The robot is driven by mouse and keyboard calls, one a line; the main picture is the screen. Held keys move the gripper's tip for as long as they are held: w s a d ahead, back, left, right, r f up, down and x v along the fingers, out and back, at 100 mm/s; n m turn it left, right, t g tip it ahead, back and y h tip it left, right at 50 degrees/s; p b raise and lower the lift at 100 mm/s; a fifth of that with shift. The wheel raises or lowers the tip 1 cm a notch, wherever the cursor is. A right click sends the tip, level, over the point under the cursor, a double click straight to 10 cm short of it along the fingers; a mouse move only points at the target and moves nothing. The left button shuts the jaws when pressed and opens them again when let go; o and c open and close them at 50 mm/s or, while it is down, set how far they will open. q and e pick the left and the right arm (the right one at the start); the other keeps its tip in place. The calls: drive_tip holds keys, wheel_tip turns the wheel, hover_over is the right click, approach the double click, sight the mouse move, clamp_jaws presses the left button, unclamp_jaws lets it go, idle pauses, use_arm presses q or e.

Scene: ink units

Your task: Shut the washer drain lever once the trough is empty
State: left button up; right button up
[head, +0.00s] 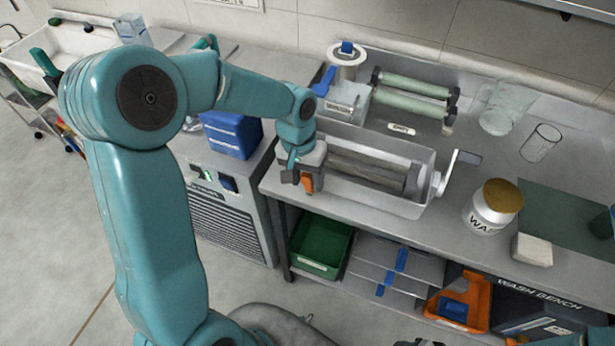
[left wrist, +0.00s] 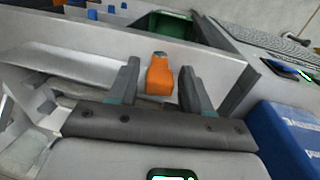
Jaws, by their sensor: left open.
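The washer trough (head: 372,199) is a long grey metal tray on the bench, with grey rollers lying along it and a crank at its right end. I cannot make out any liquid inside. The orange drain lever (head: 308,184) is at the trough's front left corner. My left gripper (head: 303,177) is over that corner with its fingers pointing down. In the left wrist view the orange lever (left wrist: 160,76) shows between the two open dark fingers, with a gap on each side. Its lower end and pivot are hidden. My right gripper is out of view.
A white jar with a brown lid (head: 493,207) and a white block (head: 532,250) stand right of the trough. Pale green rollers (head: 412,88) and a tape roll (head: 347,60) are behind it. A blue box (head: 232,133) stands left. A green bin (head: 320,248) is below.

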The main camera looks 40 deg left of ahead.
use_arm(q)
drive_tip(key=shift+s+d+f, duration=0.1)
drive_tip(key=shift+d+f, duration=0.05)
drive_tip(key=shift+f, duration=0.1)
clamp_jaws()
drive_tip(key=shift+w+d+f+y+b, duration=0.2)
drive_tip(key=shift+d+y+b, duration=0.05)
drive_tip(key=shift+y+b, duration=0.4)
drive_tip(key=shift+d+r+y, duration=0.1)
drive_tip(key=shift+r+y, duration=0.05)
drive_tip(key=shift+y, duration=0.1)
unclamp_jaws()
